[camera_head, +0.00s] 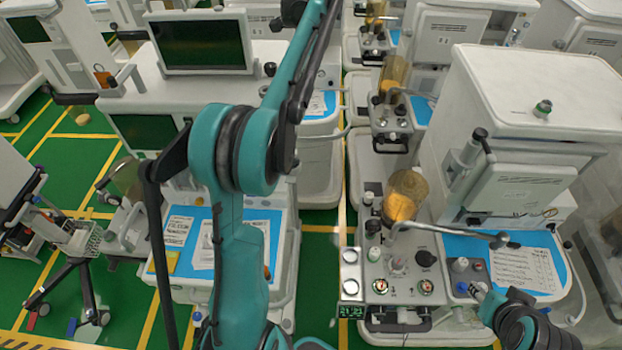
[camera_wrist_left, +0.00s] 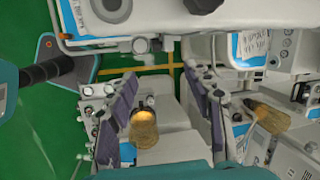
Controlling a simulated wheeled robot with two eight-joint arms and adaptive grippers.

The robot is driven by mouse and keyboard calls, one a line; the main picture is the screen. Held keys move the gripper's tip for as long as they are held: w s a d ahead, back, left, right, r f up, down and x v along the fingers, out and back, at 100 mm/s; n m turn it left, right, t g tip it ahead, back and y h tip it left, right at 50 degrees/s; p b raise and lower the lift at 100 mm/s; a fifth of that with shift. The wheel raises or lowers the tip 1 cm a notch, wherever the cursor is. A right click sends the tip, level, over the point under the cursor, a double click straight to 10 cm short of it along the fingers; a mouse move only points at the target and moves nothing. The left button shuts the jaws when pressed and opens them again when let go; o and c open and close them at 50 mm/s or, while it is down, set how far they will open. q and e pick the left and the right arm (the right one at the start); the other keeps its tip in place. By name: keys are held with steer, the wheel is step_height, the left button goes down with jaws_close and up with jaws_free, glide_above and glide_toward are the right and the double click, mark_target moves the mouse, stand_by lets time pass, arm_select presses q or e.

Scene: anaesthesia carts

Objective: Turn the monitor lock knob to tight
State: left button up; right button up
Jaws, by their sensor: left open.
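A dark-screened monitor (camera_head: 200,42) stands on the white cart at the upper left in the head view. A small dark knob (camera_head: 270,69) sits by its lower right corner; I cannot tell whether this is the lock knob or how far it is turned. A dark round knob (camera_wrist_left: 205,4) shows at that view's top edge, beyond the fingertips. My right gripper is not seen.
A cart on the right (camera_head: 530,90) carries an amber canister (camera_head: 405,190), gauges and a bent metal arm (camera_head: 450,232). Blue mats with papers lie on the worktops. Green floor with yellow lines (camera_head: 322,229) shows between the carts. A wheeled stand is at the left.

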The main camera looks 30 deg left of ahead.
arm_select(q)
steer(key=s+d+f+n+t+y+b, duration=0.1)
steer(key=s+d+f+b, duration=0.4)
steer(key=f, duration=0.4)
steer(key=s+d+f+n+t+y+b, duration=0.1)
steer(key=s+d+f+y+b, duration=0.1)
steer(key=s+d+f+b, duration=0.4)
step_height(320, 180, down, 4)
steer(key=shift+s+f+n+t+b, duration=0.1)
steer(key=shift+s+n+t+b, duration=0.25)
steer(key=shift+s+b, duration=0.35)
steer(key=shift+w+d, duration=0.1)
steer(key=w+a+r+m+g+y+p, duration=0.35)
steer(key=w+a+r+y+p, duration=0.25)
steer(key=w+r+p, duration=0.25)
steer(key=w+a+r+m+g+y+p, duration=0.3)
steer(key=w+a+r+g+y+p, duration=0.3)
steer(key=r, duration=0.4)
steer(key=shift+t+h, duration=0.4)
steer(key=shift+t, duration=0.2)
steer(key=p+x, duration=0.1)
steer(key=x, duration=0.4)
steer(key=p+x, duration=0.1)
steer(key=x, duration=0.1)
steer(key=shift+w+a+p, duration=0.3)
steer(key=shift+a, duration=0.1)
steer(key=shift+f, duration=0.1)
steer(key=c, duration=1.2)
